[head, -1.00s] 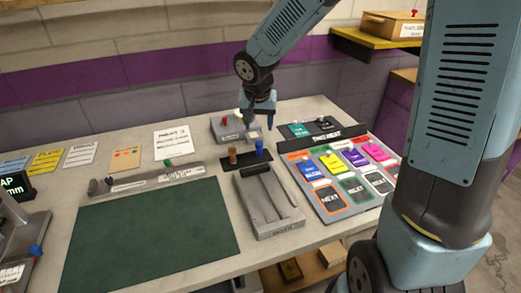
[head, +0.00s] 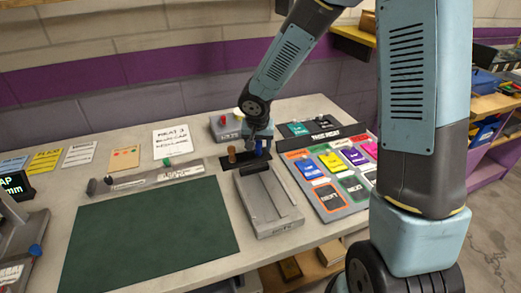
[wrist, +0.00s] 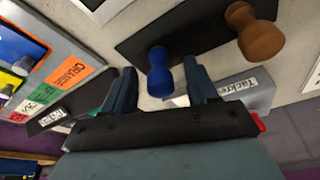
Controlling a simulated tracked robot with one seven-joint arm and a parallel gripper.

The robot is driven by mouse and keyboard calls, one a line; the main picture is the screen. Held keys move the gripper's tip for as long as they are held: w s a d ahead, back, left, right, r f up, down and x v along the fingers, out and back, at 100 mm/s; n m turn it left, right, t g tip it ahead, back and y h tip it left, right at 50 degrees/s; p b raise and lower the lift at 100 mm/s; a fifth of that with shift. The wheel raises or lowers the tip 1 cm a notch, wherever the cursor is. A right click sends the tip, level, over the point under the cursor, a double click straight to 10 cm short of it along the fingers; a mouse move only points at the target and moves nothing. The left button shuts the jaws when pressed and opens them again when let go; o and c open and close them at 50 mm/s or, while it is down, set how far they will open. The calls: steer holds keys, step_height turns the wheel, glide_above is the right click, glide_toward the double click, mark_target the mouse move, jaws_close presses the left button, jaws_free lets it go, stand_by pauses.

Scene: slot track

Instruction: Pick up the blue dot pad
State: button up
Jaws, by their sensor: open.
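The blue dot pad (wrist: 160,75) shows in the wrist view as a blue knobbed handle standing on a black strip (wrist: 190,45). My gripper (wrist: 161,86) is open, with one finger on each side of the blue handle in that view. I cannot tell whether either finger touches it or how deep the handle sits between them. In the head view, my gripper (head: 259,143) is over the right part of the black strip and largely hides the blue handle.
A grey slotted track (head: 266,205) lies in front. A board of coloured cards (head: 325,205) is at right. The green mat (head: 150,240) is clear.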

steer(key=shift+x, duration=0.8)
jaws_close()
steer(key=shift+r, duration=0.1)
